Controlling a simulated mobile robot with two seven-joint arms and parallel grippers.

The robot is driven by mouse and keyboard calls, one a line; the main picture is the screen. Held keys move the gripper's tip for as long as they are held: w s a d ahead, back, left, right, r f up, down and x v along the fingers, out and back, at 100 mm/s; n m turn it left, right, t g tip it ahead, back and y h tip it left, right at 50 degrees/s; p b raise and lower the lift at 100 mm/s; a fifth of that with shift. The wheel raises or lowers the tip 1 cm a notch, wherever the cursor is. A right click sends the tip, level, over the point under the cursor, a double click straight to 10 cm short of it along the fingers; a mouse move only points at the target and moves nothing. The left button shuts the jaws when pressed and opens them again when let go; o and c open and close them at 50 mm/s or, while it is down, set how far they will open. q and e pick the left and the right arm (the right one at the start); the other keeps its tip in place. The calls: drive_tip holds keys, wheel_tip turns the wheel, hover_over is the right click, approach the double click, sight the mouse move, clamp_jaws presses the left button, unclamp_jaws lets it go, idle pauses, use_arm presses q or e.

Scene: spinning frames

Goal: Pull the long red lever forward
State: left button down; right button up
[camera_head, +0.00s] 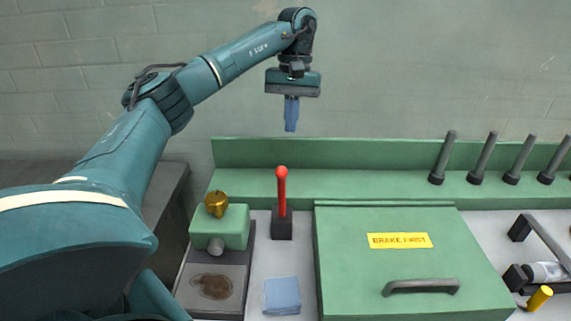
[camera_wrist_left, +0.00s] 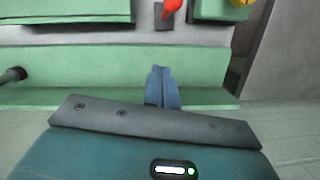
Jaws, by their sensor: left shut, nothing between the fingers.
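The long red lever (camera_head: 282,190) stands upright in a dark block to the left of the green cover, with a round red knob on top. Its red knob also shows at the top of the left wrist view (camera_wrist_left: 172,6). My left gripper (camera_head: 291,128) is shut and empty, pointing down above and a little to the right of the lever, apart from it. In the left wrist view its blue fingers (camera_wrist_left: 162,72) are together over the green back ledge. My right gripper is not in view.
A green cover (camera_head: 400,265) with a yellow label and dark handle (camera_head: 421,287) lies right of the lever. A green box (camera_head: 219,228) with a golden apple-shaped piece (camera_head: 216,203) stands left. Several dark pegs (camera_head: 482,157) stand on the back ledge (camera_head: 370,187). A blue cloth (camera_head: 282,296) lies in front.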

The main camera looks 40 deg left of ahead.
use_arm(q)
approach(282, 198)
drive_tip(key=w+a+f, duration=0.3)
drive_tip(key=w+f, duration=0.2)
drive_tip(key=s, duration=0.1)
drive_tip(key=s+d+p, duration=0.1)
drive_tip(key=s, duration=0.1)
drive_tip(key=shift+d+r+p, duration=0.1)
drive_tip(key=shift+d+p, duration=0.15)
drive_tip(key=shift+p, duration=0.05)
drive_tip(key=shift+s+d, duration=0.2)
drive_tip(key=shift+s, duration=0.15)
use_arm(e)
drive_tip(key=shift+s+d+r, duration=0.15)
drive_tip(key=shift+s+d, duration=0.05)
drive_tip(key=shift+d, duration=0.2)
